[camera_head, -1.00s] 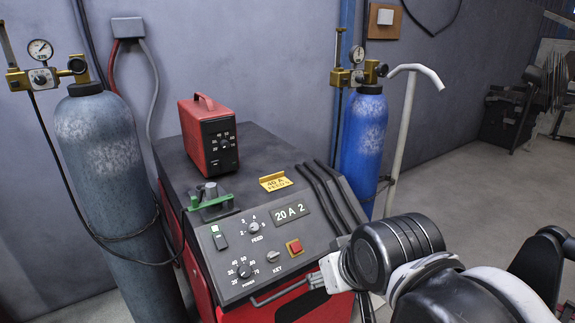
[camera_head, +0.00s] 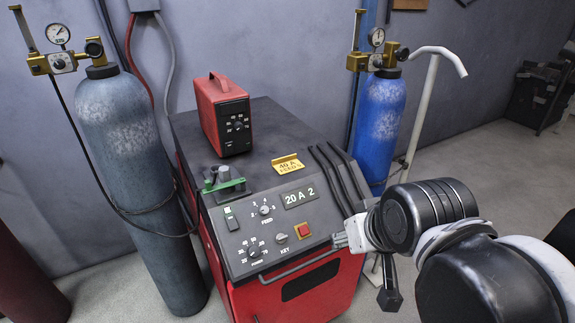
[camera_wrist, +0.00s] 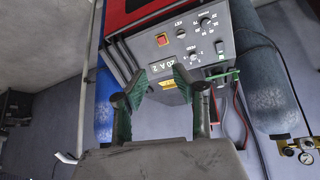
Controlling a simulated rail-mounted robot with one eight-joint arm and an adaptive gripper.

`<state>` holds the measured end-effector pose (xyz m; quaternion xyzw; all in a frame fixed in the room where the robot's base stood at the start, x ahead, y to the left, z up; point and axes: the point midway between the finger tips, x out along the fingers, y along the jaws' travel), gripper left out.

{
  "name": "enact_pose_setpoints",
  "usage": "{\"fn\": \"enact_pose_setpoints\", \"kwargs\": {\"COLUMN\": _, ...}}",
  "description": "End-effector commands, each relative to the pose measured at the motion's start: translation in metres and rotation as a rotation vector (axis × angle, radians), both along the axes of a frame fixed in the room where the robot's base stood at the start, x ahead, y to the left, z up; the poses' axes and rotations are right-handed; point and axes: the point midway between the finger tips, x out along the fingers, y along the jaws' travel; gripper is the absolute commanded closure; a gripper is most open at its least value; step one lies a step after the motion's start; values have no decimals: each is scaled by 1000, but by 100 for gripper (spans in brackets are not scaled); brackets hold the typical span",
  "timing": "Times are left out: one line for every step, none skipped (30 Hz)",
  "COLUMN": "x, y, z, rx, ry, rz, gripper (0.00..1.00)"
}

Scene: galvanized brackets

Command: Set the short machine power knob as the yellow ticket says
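The red welding machine (camera_head: 330,262) has a dark sloped panel with the POWER knob (camera_head: 256,252) at lower left, ringed by numbers. The display (camera_head: 299,197) reads 20 A 2. The yellow ticket (camera_head: 288,164) lies above the display; its top line looks like 40 A, and its lower line is hard to read. The POWER knob also shows in the wrist view (camera_wrist: 206,22), near the far edge of the panel. My gripper (camera_wrist: 160,85) has its green-tipped fingers apart, empty, in front of the panel and touching no knob that I can see. In the head view my arm hides most of it.
A FEED knob (camera_head: 265,210), key switch (camera_head: 282,238) and red button (camera_head: 303,230) share the panel. A smaller red unit (camera_head: 224,115) with its own dial stands on top. A grey cylinder (camera_head: 135,165) and a blue cylinder (camera_head: 379,125) flank the machine.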

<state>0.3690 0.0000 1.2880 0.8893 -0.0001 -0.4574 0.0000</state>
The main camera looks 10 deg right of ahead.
Motion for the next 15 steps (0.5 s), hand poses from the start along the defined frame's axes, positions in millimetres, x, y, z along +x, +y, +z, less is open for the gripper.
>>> {"fn": "enact_pose_setpoints", "kwargs": {"x": 0, "y": 0, "z": 0, "rx": 0, "ry": 0, "rz": 0, "gripper": 73}}
{"fn": "enact_pose_setpoints", "kwargs": {"x": 0, "y": 0, "z": 0, "rx": 0, "ry": 0, "rz": 0, "gripper": 73}}
{"fn": "enact_pose_setpoints", "kwargs": {"x": 0, "y": 0, "z": 0, "rx": 0, "ry": 0, "rz": 0, "gripper": 73}}
{"fn": "enact_pose_setpoints", "kwargs": {"x": 0, "y": 0, "z": 0, "rx": 0, "ry": 0, "rz": 0, "gripper": 73}}
{"fn": "enact_pose_setpoints", "kwargs": {"x": 0, "y": 0, "z": 0, "rx": 0, "ry": 0, "rz": 0, "gripper": 73}}
{"fn": "enact_pose_setpoints", "kwargs": {"x": 0, "y": 0, "z": 0, "rx": 0, "ry": 0, "rz": 0, "gripper": 73}}
{"fn": "enact_pose_setpoints", "kwargs": {"x": 0, "y": 0, "z": 0, "rx": 0, "ry": 0, "rz": 0, "gripper": 73}}
{"fn": "enact_pose_setpoints", "kwargs": {"x": 0, "y": 0, "z": 0, "rx": 0, "ry": 0, "rz": 0, "gripper": 73}}
{"fn": "enact_pose_setpoints", "kwargs": {"x": 0, "y": 0, "z": 0, "rx": 0, "ry": 0, "rz": 0, "gripper": 73}}
{"fn": "enact_pose_setpoints", "kwargs": {"x": 0, "y": 0, "z": 0, "rx": 0, "ry": 0, "rz": 0, "gripper": 72}}
{"fn": "enact_pose_setpoints", "kwargs": {"x": 0, "y": 0, "z": 0, "rx": 0, "ry": 0, "rz": 0, "gripper": 68}}
{"fn": "enact_pose_setpoints", "kwargs": {"x": 1, "y": 0, "z": 0, "rx": 0, "ry": 1, "rz": 1, "gripper": 62}}
{"fn": "enact_pose_setpoints", "kwargs": {"x": 2, "y": 1, "z": 0, "rx": 0, "ry": 3, "rz": 2, "gripper": 58}}
{"fn": "enact_pose_setpoints", "kwargs": {"x": 3, "y": 1, "z": 0, "rx": 0, "ry": 7, "rz": 4, "gripper": 54}}
{"fn": "enact_pose_setpoints", "kwargs": {"x": 6, "y": 3, "z": -1, "rx": -1, "ry": 13, "rz": 8, "gripper": 50}}
